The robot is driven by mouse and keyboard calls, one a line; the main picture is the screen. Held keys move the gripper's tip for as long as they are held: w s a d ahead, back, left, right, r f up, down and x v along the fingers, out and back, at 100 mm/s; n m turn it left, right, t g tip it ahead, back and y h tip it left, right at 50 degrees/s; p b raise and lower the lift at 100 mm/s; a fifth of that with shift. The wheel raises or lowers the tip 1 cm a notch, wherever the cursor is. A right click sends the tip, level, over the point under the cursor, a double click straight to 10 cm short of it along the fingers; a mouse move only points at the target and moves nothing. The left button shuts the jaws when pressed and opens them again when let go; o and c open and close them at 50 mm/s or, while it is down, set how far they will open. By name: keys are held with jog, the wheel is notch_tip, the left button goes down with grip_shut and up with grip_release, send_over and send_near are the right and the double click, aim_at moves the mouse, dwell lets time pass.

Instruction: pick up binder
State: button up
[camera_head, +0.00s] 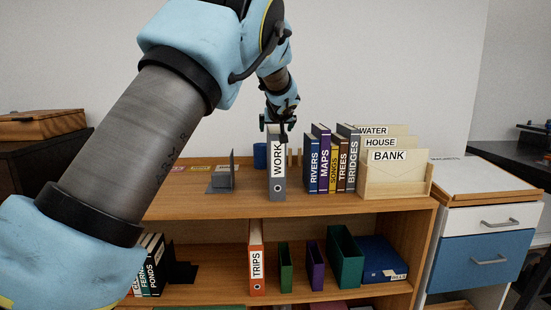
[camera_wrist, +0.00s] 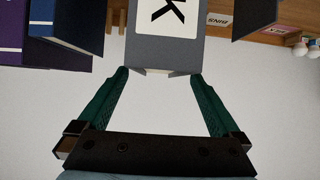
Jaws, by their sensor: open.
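A grey binder labelled WORK (camera_head: 279,185) stands upright on the top board of the wooden shelf. It fills the top middle of the wrist view (camera_wrist: 165,52), with part of its white label showing. My gripper (camera_head: 279,130) is at the binder's upper end in the head view. In the wrist view my gripper (camera_wrist: 160,74) has its two green fingers spread apart, with the tips near the two sides of the binder's end. I cannot tell whether they touch it. An orange binder labelled TRIPS (camera_head: 256,280) stands on the board below.
Upright books (camera_head: 324,160) stand close right of the WORK binder, beside a wooden file box (camera_head: 395,190). A grey bookend (camera_head: 222,178) stands to its left, with bare shelf between. A blue cylinder (camera_head: 260,156) is behind. A white drawer cabinet (camera_head: 490,222) stands at right.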

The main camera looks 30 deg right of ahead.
aim_at(275, 129)
jog(key=p+x, duration=0.1)
jog(key=x, duration=0.1)
jog(key=p+x, duration=0.2)
jog(key=shift+w+r, duration=0.15)
jog(key=shift+r, duration=0.1)
jog(key=shift+w+d+f, duration=0.3)
jog(key=shift+f, duration=0.1)
jog(key=shift+c, duration=0.4)
grip_shut()
jog(key=shift+r, duration=0.2)
